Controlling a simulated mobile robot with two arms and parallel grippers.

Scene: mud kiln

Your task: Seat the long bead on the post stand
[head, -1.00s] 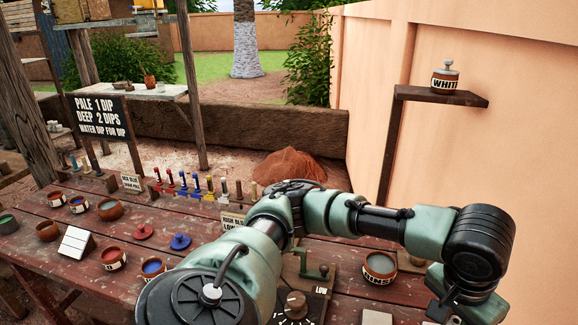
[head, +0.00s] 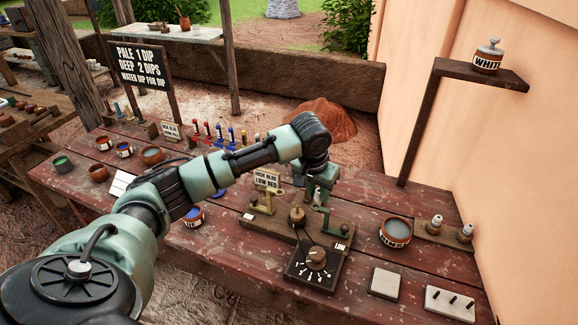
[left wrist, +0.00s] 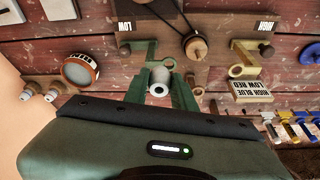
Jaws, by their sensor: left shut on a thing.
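My left gripper (head: 318,196) is shut on a pale grey cylinder with a hole through it, the long bead (left wrist: 159,82). In the left wrist view the bead shows between the green fingers, end toward the camera. The gripper hangs over the wooden dial device, close to its green arm marked LOW (head: 320,222). The ring of that arm shows just beyond the bead; whether they touch, I cannot tell. A white block with several dark posts (head: 450,303), which may be the post stand, is at the table's front right. My right gripper is out of view.
The dial device (head: 312,268) also has a tan arm (head: 262,206). A labelled bowl (head: 395,232) and a wooden stand with two pale beads (head: 444,232) are to the right. A pale square tile (head: 385,284) lies in front. Coloured posts (head: 215,135) line the back.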

